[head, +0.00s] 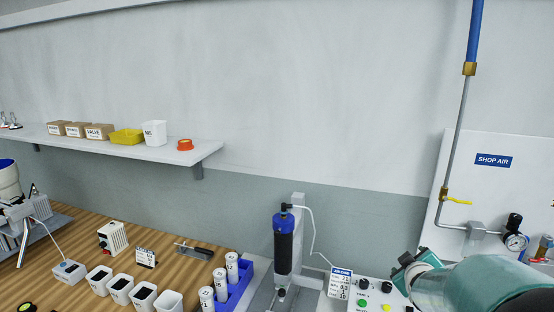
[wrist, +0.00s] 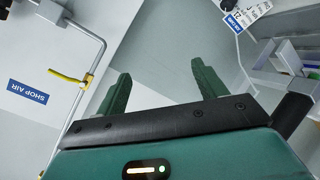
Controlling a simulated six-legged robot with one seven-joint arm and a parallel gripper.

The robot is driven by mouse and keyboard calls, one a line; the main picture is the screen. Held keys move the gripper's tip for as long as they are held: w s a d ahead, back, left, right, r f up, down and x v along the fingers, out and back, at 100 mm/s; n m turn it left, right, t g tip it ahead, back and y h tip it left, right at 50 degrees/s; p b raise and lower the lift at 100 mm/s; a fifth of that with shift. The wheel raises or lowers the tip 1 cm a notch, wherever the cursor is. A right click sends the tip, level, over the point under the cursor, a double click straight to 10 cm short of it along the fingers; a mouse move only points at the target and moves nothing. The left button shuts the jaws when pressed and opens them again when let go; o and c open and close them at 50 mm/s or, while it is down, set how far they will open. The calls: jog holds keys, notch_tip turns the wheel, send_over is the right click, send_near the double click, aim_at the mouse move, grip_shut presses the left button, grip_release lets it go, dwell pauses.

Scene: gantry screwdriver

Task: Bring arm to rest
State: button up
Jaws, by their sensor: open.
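My gripper (wrist: 160,90) shows in the wrist view with its two green fingers spread apart and nothing between them. Behind the fingers is only grey wall. In the head view my teal arm is at the lower right, in front of the shop air panel; the fingertips are not clear there. The screwdriver (head: 284,243), black with blue ends, hangs upright on its gantry stand (head: 298,225) at the middle bottom, apart from my arm.
A wooden bench (head: 75,235) holds several white bins (head: 121,290) and a blue rack (head: 236,285) with white cylinders. A wall shelf (head: 205,150) carries boxes and cups. A control box (head: 374,297) stands near my arm. The shop air panel (head: 470,165) has pipes and a gauge.

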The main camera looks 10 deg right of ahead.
jog(key=s+a+r+m+g+y, duration=0.1)
jog(key=s+a+g+y, duration=0.1)
jog(key=s+a, duration=0.4)
jog(key=s+a+r+m+g+y, duration=0.1)
jog(key=s+a, duration=0.5)
jog(key=a, duration=0.8)
jog(key=s+a+r+m+g+y, duration=0.1)
jog(key=s+a+r+g+y, duration=0.1)
jog(key=s+a, duration=0.4)
jog(key=a+y, duration=0.1)
jog(key=a, duration=0.3)
jog(key=shift+s+a+r+m+g, duration=0.15)
jog(key=shift+a+r+m+g, duration=0.1)
jog(key=shift+m+g, duration=0.05)
